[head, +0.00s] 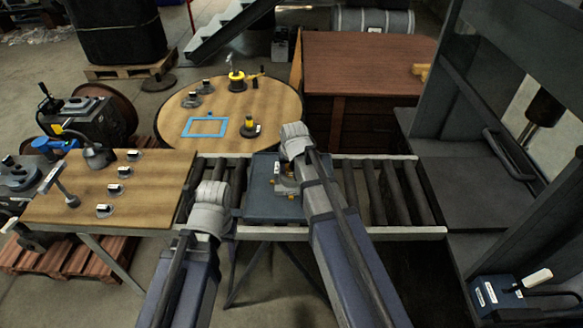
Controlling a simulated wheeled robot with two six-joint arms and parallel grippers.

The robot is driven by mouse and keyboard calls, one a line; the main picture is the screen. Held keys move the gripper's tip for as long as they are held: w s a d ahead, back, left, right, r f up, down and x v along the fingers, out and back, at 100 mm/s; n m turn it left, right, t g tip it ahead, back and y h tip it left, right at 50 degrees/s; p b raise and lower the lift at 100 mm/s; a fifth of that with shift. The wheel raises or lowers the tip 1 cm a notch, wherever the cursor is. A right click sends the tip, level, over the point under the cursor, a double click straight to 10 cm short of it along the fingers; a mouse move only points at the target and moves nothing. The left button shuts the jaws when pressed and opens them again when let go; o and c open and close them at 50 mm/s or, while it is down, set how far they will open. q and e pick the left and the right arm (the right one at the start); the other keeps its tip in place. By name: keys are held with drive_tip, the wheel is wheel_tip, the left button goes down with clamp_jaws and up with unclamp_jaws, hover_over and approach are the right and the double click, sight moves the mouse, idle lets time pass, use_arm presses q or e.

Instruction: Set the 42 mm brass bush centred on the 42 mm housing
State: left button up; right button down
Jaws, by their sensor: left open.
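A blue-grey plate (259,190) lies on the roller conveyor. Grey metal parts (284,184) with small brass-orange bits sit on it, partly behind my right arm. I cannot tell at this size which of them is the 42 mm housing or the brass bush. My left gripper (214,192) is at the plate's left side, apart from these parts. It is open, its fingers hardly visible past the pale arm joint. My right arm reaches over the plate's right side, and its gripper is hidden behind the arm.
A wooden bench (70,195) at left carries several small labelled pieces. A round table (215,105) behind holds a blue frame (205,127) and yellow-black items. Bare rollers (385,190) lie right of the plate. A tall grey press frame (470,165) stands at right.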

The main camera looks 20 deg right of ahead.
drive_tip(key=shift+f+b, duration=0.35)
idle(0.5)
drive_tip(key=shift+c, duration=0.2)
unclamp_jaws()
drive_tip(key=shift+s, duration=0.1)
drive_tip(key=shift+o, duration=0.2)
drive_tip(key=shift+r, duration=0.15)
drive_tip(key=shift+a+r+p, duration=0.1)
drive_tip(key=shift+r+p, duration=0.45)
drive_tip(key=shift+p, duration=0.15)
wheel_tip(320, 180, up, 8)
drive_tip(key=p, duration=0.7)
drive_tip(key=shift+f+p, duration=0.1)
drive_tip(key=shift+p, duration=0.3)
